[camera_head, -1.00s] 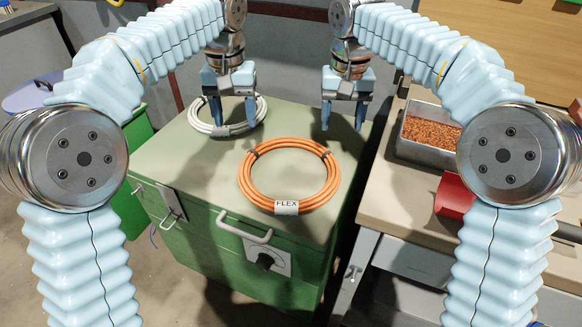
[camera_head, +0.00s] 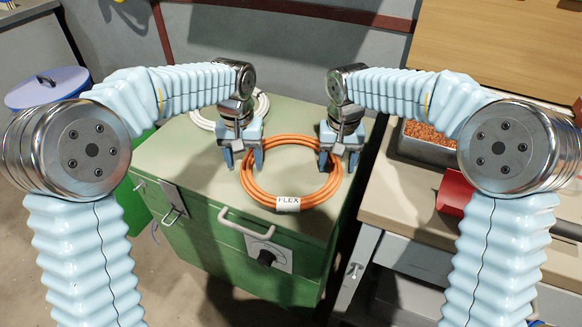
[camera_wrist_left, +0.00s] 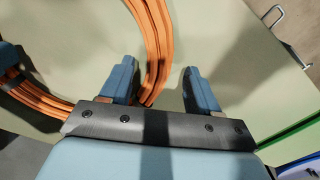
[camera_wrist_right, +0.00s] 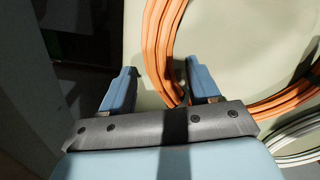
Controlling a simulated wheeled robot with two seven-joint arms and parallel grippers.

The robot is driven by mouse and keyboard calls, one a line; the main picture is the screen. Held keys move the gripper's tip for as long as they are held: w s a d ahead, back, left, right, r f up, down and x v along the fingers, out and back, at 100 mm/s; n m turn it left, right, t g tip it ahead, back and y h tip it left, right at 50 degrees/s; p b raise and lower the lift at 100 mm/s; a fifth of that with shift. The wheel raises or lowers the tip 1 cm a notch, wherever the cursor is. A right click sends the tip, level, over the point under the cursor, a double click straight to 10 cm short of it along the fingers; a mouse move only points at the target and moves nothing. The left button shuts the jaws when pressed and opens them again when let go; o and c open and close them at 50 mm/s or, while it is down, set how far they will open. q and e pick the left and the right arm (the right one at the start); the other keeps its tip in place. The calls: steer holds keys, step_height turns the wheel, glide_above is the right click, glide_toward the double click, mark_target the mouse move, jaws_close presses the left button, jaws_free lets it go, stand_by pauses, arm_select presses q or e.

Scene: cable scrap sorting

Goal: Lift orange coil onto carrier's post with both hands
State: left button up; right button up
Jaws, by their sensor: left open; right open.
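The orange coil (camera_head: 259,190), with a white FLEX label, lies flat on the green cabinet top. My left gripper (camera_head: 242,163) is open at the coil's left side. In the left wrist view the orange strands (camera_wrist_left: 158,45) run between its fingers, closer to the left one. My right gripper (camera_head: 338,164) is open at the coil's right side. In the right wrist view the strands (camera_wrist_right: 153,50) pass between its fingers. I cannot tell how far the fingers reach down around the strands. I cannot make out the carrier or its post.
A white coil (camera_head: 262,104) lies behind my left gripper on the green cabinet (camera_head: 190,165), partly hidden. To the right, a workbench (camera_head: 395,200) bears a metal tray (camera_head: 424,153) of copper-coloured bits and a red object (camera_head: 454,194). A blue-lidded bin (camera_head: 50,85) stands at left.

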arm_select(q)
steer(key=shift+f, duration=0.25)
arm_select(e)
steer(key=shift+f, duration=0.25)
arm_select(q)
jaws_close()
arm_select(e)
jaws_close()
arm_select(q)
steer(key=shift+r, duration=0.1)
